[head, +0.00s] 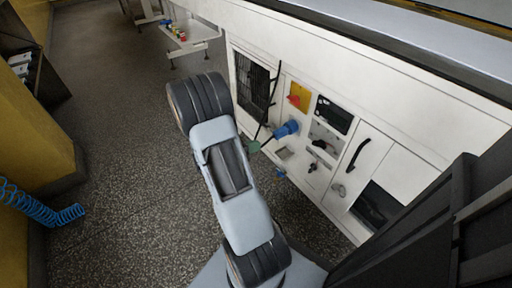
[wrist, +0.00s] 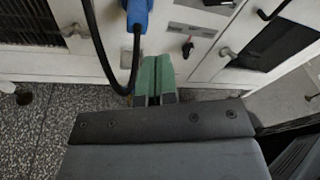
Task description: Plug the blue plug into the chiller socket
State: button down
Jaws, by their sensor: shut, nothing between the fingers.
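The blue plug (head: 286,129) is at the white machine's front panel, below the yellow plate with the red switch. It sits against the panel, and I cannot tell how deep it is seated. The socket is hidden behind it. In the wrist view the blue plug (wrist: 137,12) is at the top edge, with its black cable (wrist: 103,45) leaving its lower end and looping down to the left. My gripper (head: 254,146) has green fingers, shut and empty, just left of and below the plug, apart from it. The green fingers also show in the wrist view (wrist: 155,75).
The white machine cabinet (head: 335,215) has a dark grille (head: 255,82), a small display (head: 332,114) and a black door handle (head: 357,154). A coiled blue hose (head: 45,212) hangs at the left. A small white table (head: 190,45) stands at the back. Speckled floor lies open at left.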

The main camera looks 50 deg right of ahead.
aim_at(274, 136)
jog(key=shift+s+d+f+n+t+h+b, duration=0.15)
jog(key=shift+d+f+n+t+h+b, duration=0.35)
jog(key=shift+d, duration=0.9)
jog(key=shift+s+d+f+n+t+h+p, duration=0.1)
jog(key=shift+s+d+f+n+h, duration=0.25)
jog(key=shift+d+n, duration=0.8)
jog(key=shift+d+f+n+t+h+b, duration=0.3)
jog(key=shift+d+f, duration=0.25)
jog(key=shift+d, duration=1.1)
jog(key=shift+s+d, duration=0.15)
jog(key=shift+d, duration=0.2)
